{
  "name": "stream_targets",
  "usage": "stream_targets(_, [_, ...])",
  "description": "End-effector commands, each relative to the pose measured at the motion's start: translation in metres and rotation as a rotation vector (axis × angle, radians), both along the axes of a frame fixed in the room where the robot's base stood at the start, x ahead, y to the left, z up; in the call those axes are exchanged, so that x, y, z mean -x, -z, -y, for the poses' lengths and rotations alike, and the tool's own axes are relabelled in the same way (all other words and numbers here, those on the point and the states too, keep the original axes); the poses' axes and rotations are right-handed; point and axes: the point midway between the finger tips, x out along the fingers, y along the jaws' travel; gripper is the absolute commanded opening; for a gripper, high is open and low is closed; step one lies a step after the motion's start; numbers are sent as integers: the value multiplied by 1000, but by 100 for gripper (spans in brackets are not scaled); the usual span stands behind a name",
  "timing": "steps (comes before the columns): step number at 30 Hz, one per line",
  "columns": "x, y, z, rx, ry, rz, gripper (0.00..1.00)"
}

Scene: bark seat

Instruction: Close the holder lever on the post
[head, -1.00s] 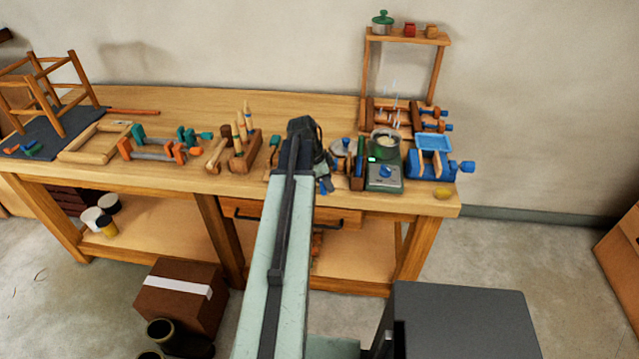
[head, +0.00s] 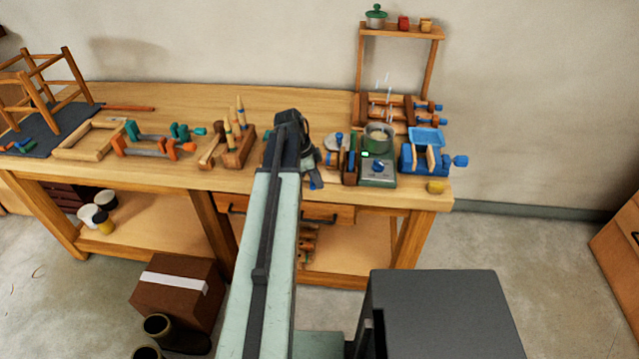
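My gripper (head: 312,172) is at the far end of my pale green arm, over the front part of the wooden workbench (head: 190,170). It is seen from behind and above, small and dark, so I cannot tell whether its fingers are open or shut. A small blue part shows at its lower tip; I cannot tell whether it belongs to the gripper or the bench. I cannot make out the post or its holder lever; my arm and gripper hide part of the bench there. A small round item with a blue top (head: 339,141) stands just right of the gripper.
Right of the gripper are a green hot plate with a pot (head: 376,172) and a blue vise (head: 437,158), with a wooden rack (head: 399,31) behind. Left are a wooden block with upright tools (head: 238,157) and several clamps (head: 150,150). The back middle bench is clear.

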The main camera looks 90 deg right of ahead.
Motion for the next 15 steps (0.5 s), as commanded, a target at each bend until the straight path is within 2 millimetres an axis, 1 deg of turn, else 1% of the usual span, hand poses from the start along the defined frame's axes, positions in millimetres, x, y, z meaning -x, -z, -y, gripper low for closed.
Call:
stream_targets(1, [-5, 1, 0, -1, -4, 10, 0])
stream_targets(5, [-5, 0, 0, -1, -4, 10, 0])
stream_targets(8, [-7, -5, 0, -1, -6, 10, 0])
stream_targets(11, [-9, -17, 0, -1, -7, 10, 0])
stream_targets(15, [-15, -43, 0, -1, -9, 10, 0])
